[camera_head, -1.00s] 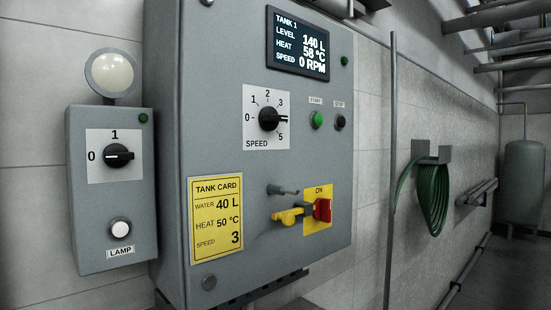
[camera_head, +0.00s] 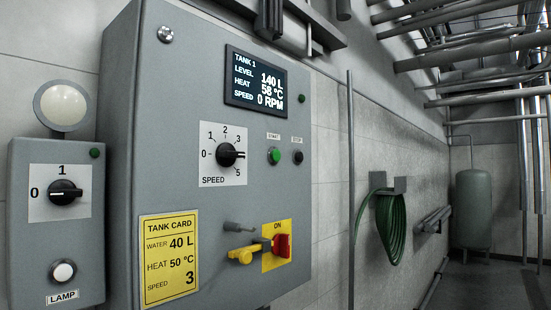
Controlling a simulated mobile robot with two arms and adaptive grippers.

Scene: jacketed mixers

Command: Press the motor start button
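The green START button (camera_head: 274,156) sits on the front of the grey control cabinet (camera_head: 165,130), under a small START label. A black STOP button (camera_head: 298,157) is just to its right. The display (camera_head: 257,82) above reads Tank 1, level 140 L, heat 58 °C, speed 0 RPM. The black SPEED knob (camera_head: 227,154) is left of the START button, its pointer to the right, between 3 and 5. The red switch handle (camera_head: 282,246) on a yellow ON plate is below. Neither of my grippers is in view.
A yellow tank card (camera_head: 168,260) reads water 40 L, heat 50 °C, speed 3. A lamp box (camera_head: 55,225) hangs at left. A yellow piece (camera_head: 243,255) juts out beside the red handle. A vertical pipe (camera_head: 350,190) and green hose (camera_head: 390,230) are to the right.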

